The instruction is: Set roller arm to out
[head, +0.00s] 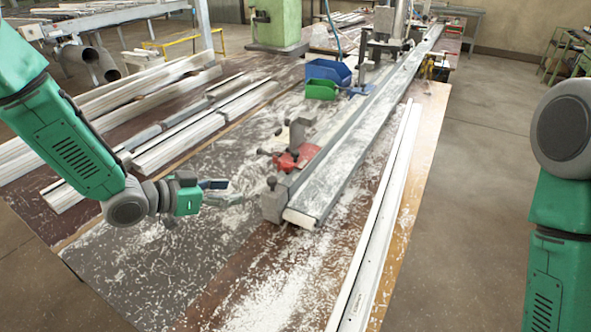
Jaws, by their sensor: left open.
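My left gripper (233,193) is open and empty above the chip-covered bench, left of the near end of the long profile rail (340,160). Its fingers point right toward the grey end block (274,201) at the rail's near end, with a gap between. Just beyond, a red clamp base (294,158) with a grey upright block (301,131) and small dark knobs sits against the rail's left side. I cannot tell for certain which part is the roller arm, or its position. My right arm shows at the right edge; its gripper is out of view.
Light metal profiles (190,135) lie on the left of the bench, and a long white profile (378,225) lies right of the rail. A blue bin (328,72) and a green bin (321,89) stand farther back. The bench's front left surface is clear except for chips.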

